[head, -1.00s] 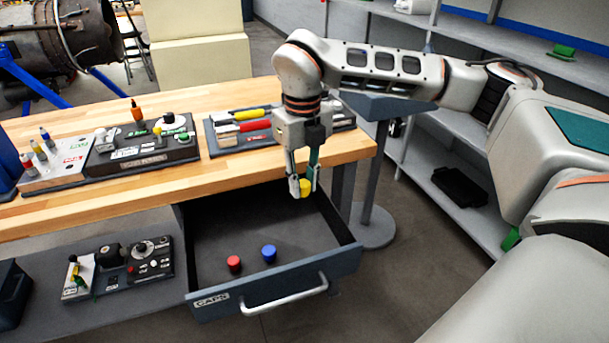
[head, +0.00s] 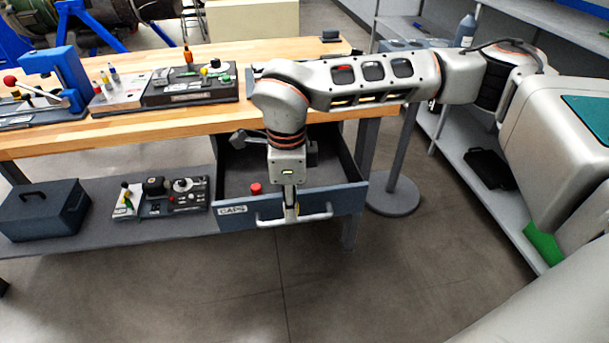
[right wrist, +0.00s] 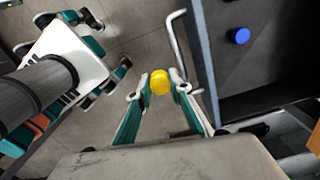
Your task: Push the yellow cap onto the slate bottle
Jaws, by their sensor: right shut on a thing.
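The yellow cap (right wrist: 160,82) is between the fingertips of my right gripper (right wrist: 162,88) in the right wrist view. The gripper is shut on it. In the head view my right gripper (head: 291,212) points down at the front of the open drawer, by its handle, and the cap is hard to make out there. A slate-coloured bottle (head: 466,31) stands upright at the back right, beyond my right arm. My left gripper is not in view.
The drawer marked CAPS (head: 345,199) is open and holds a red cap (head: 256,189) and a blue cap (right wrist: 239,36). The wooden bench (head: 130,129) carries control panels and a blue press (head: 67,75). Floor is clear in front of the drawer.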

